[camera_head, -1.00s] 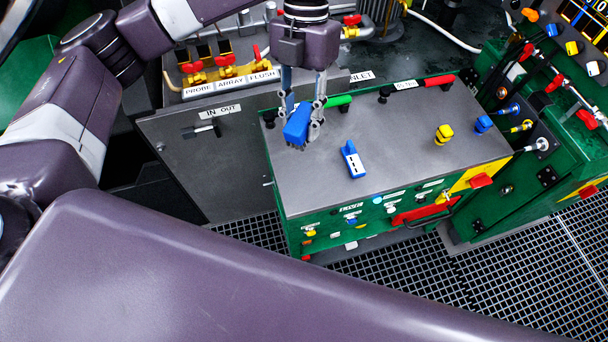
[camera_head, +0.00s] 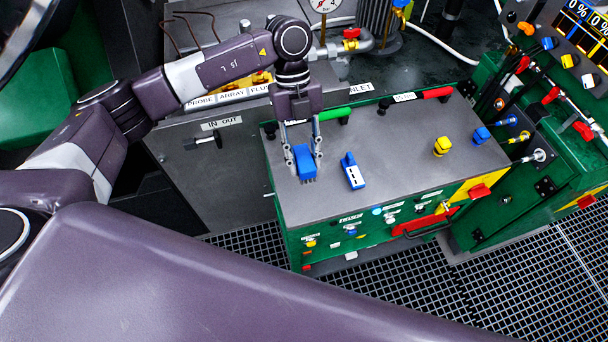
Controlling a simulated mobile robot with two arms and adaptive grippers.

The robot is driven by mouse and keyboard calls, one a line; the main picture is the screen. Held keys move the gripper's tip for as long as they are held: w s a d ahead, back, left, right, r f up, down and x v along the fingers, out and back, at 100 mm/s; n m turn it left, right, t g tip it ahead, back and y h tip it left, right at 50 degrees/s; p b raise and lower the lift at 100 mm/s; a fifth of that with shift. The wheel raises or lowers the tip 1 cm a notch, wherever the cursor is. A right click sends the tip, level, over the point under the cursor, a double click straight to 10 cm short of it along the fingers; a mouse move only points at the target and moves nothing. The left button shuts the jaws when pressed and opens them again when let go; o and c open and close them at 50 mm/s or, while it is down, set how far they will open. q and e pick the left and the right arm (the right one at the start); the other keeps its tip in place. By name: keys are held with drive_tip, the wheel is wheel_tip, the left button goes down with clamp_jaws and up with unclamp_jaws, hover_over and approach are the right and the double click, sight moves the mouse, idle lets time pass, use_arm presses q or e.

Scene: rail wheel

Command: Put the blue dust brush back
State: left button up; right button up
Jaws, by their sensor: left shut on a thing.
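The blue dust brush (camera_head: 305,165) is between the fingers of my left gripper (camera_head: 303,160), at the left part of the grey top of the green cabinet (camera_head: 400,150). The gripper points down and is shut on the brush. I cannot tell whether the brush touches the cabinet top. My right gripper is not in view.
A blue and white device (camera_head: 353,172) lies just right of the brush. A green handle (camera_head: 337,115) and a red handle (camera_head: 437,93) lie along the back edge. Yellow (camera_head: 441,146) and blue (camera_head: 480,135) knobs stand at the right. The middle of the top is clear.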

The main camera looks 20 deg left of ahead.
sight(306, 192)
use_arm(q)
wheel_tip(306, 192, down, 4)
drive_tip(key=shift+d, duration=0.1)
drive_tip(key=shift+f+p, duration=0.55)
drive_tip(key=shift+f, duration=1.75)
drive_tip(key=o, duration=1)
drive_tip(key=shift+f, duration=0.1)
